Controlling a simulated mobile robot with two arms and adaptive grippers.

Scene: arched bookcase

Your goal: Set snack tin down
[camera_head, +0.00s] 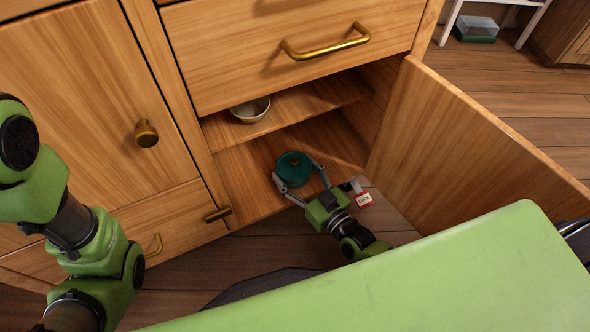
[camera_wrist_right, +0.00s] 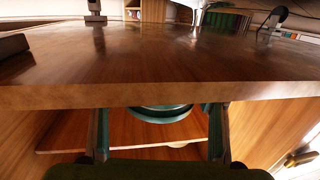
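The snack tin, a round teal tin (camera_head: 292,161) with a small brown centre, sits on the bottom board (camera_head: 240,180) of the open cabinet, near its front. My right gripper (camera_head: 296,168) reaches in from the front, one finger on each side of the tin. In the right wrist view the teal tin (camera_wrist_right: 160,112) shows between the fingers of the right gripper (camera_wrist_right: 158,120), with a visible gap on both sides, so the gripper looks open. A wooden board edge hides the fingertips and part of the tin there. My left arm shows at the left; its gripper is out of view.
A bowl (camera_head: 250,109) stands on the shelf above. The open cabinet door (camera_head: 470,150) stands to the right of my right arm, and a drawer (camera_head: 290,50) is above the opening. The bottom board is bare around the tin.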

